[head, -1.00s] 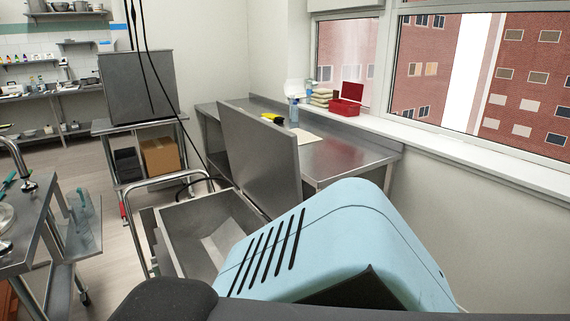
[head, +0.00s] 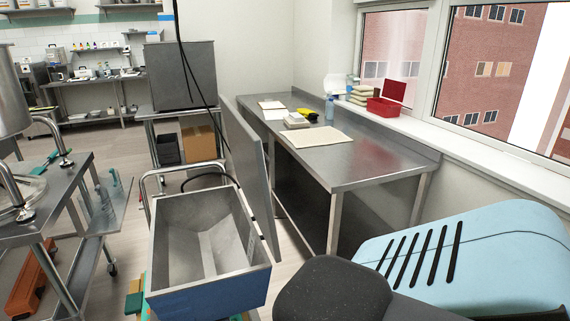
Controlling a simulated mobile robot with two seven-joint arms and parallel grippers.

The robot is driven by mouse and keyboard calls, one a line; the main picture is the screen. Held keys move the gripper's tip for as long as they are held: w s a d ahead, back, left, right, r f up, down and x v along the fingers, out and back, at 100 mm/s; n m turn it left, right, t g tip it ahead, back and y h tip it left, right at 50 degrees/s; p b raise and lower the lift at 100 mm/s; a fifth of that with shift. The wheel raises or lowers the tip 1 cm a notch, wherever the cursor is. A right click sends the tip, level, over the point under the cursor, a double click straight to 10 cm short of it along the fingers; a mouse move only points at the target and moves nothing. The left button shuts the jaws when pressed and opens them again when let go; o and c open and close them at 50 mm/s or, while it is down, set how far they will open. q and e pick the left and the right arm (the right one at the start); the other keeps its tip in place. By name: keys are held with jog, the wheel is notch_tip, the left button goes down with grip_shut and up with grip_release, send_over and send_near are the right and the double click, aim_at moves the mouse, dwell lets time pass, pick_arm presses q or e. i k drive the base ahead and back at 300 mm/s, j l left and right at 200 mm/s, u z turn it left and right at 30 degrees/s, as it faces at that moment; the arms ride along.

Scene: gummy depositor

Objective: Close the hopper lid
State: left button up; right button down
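The hopper (head: 163,238) is an open-topped metal trough with sloping inner walls and a blue front, at the lower middle of the head view. Its lid (head: 247,165) is a flat grey metal panel. The lid stands open, nearly upright and slightly tilted, along the hopper's right side, so the inside of the hopper is exposed and looks empty. Neither of my grippers is in view, and nothing is seen touching the lid.
A metal cart (head: 62,205) stands at left. A grey metal box (head: 181,75) sits behind the hopper. A dark cable hangs near the lid.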

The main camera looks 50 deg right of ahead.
aim_at(248, 158)
jog(key=l+z, duration=0.2)
jog(key=l, duration=0.25)
jog(key=k+l+z, duration=0.15)
jog(key=l, duration=0.3)
jog(key=i+l+z, duration=0.1)
jog(key=l, duration=0.35)
jog(key=i+l+z, duration=0.15)
jog(key=l, duration=0.25)
